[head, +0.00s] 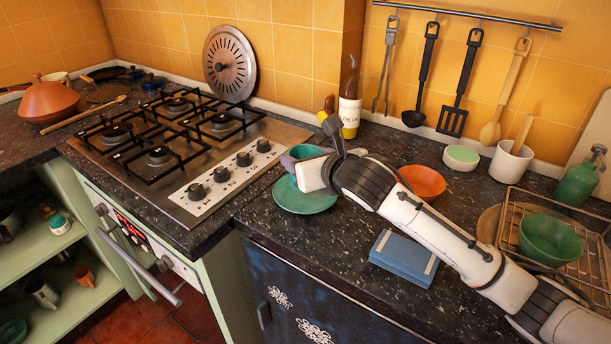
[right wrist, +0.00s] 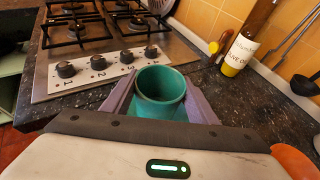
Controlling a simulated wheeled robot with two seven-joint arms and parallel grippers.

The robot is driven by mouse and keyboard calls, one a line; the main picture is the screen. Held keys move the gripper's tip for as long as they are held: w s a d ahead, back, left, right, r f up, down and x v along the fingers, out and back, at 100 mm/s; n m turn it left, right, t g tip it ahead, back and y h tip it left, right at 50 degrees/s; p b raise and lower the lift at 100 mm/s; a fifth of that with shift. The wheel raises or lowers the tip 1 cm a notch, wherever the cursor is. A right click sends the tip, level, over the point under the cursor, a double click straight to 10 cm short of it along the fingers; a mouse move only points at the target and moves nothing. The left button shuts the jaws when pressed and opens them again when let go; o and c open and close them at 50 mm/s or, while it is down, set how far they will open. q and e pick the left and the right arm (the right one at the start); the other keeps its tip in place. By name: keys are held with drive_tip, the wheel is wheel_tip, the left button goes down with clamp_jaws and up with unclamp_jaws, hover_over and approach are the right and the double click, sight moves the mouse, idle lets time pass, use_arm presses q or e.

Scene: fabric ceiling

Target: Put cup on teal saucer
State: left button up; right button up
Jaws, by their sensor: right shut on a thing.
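The teal cup (right wrist: 160,88) stands upright between the purple fingers of my right gripper (right wrist: 160,104), which is shut on it. In the head view my right gripper (head: 304,158) is over the back part of the teal saucer (head: 305,201), and the cup is mostly hidden by the fingers and wrist. The saucer lies on the dark counter, just right of the stove. I cannot tell whether the cup's base touches the saucer. My left gripper is not in view.
The stove (head: 188,190) with its knobs is left of the saucer. An oil bottle (head: 350,108) stands behind my gripper. An orange bowl (head: 425,181) and a blue box (head: 404,257) are to the right. A dish rack with a green bowl (head: 550,240) stands far right.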

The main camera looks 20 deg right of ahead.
drive_tip(key=shift+f, duration=1.9)
drive_tip(key=shift+f, duration=0.1)
drive_tip(key=o, duration=1.2)
drive_tip(key=shift+f, duration=0.1)
drive_tip(key=shift+s+r, duration=0.25)
drive_tip(key=shift+r, duration=0.05)
drive_tip(key=v, duration=1.1)
drive_tip(key=shift+s, duration=0.25)
